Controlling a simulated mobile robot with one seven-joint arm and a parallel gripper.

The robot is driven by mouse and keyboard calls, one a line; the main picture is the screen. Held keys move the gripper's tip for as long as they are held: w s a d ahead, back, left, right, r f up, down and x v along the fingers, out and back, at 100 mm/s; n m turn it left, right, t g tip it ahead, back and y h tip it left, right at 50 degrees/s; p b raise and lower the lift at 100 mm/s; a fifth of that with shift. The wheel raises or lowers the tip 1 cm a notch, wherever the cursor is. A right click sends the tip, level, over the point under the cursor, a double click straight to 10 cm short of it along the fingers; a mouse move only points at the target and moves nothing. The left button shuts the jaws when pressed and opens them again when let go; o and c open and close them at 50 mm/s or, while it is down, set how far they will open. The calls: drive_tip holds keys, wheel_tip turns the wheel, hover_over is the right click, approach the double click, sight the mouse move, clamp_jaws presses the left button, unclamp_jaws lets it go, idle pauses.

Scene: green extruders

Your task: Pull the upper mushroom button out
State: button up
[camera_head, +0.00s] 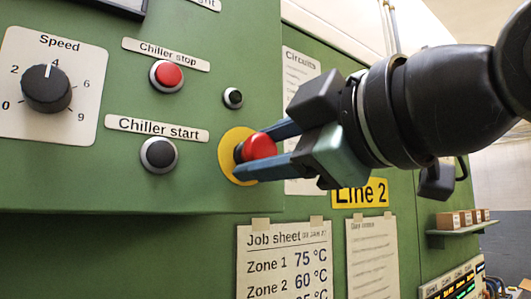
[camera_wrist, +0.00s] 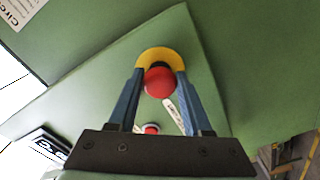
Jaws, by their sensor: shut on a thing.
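A red mushroom button (camera_head: 259,147) stands on a round yellow plate (camera_head: 229,157) near the right edge of the green panel front. My gripper (camera_head: 250,153) comes in from the right, with one blue finger above and one below the red head. In the wrist view the red mushroom button (camera_wrist: 159,82) sits between the two fingertips of my gripper (camera_wrist: 160,81), with the yellow plate (camera_wrist: 158,56) behind it. The fingers are shut on the button's head. No second mushroom button shows in either view.
A red Chiller stop button (camera_head: 168,75), a small black button (camera_head: 233,98), a dark Chiller start button (camera_head: 159,154) and a Speed knob (camera_head: 46,89) lie to the left. Paper sheets (camera_head: 284,260) hang below. A shelf with small boxes (camera_head: 459,222) is at the right.

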clamp_jaws()
idle(1.0)
